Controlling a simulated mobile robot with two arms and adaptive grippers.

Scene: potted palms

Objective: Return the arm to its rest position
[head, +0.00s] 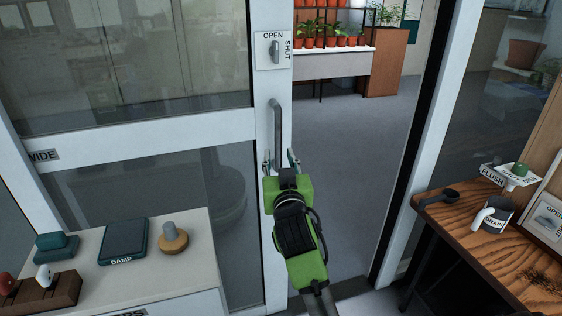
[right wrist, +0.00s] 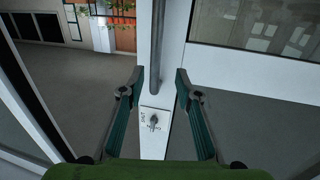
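My right arm's green and black gripper (head: 280,160) is in the middle of the head view, at the lower end of a grey vertical door handle (head: 277,125). Its two fingers stand wide apart. In the right wrist view the open gripper (right wrist: 160,82) has one finger on each side of the line of the handle (right wrist: 157,45), with visible gaps and nothing gripped. How far the handle is from the fingers in depth is hard to tell. My left arm and gripper are not in view.
The handle is on a white-framed glass door (head: 130,131); an open doorway lies right of it. A white counter (head: 190,265) with a teal scale stands left. A wooden table (head: 520,262) with a mug (head: 494,215) stands right. Potted plants (head: 330,38) stand beyond.

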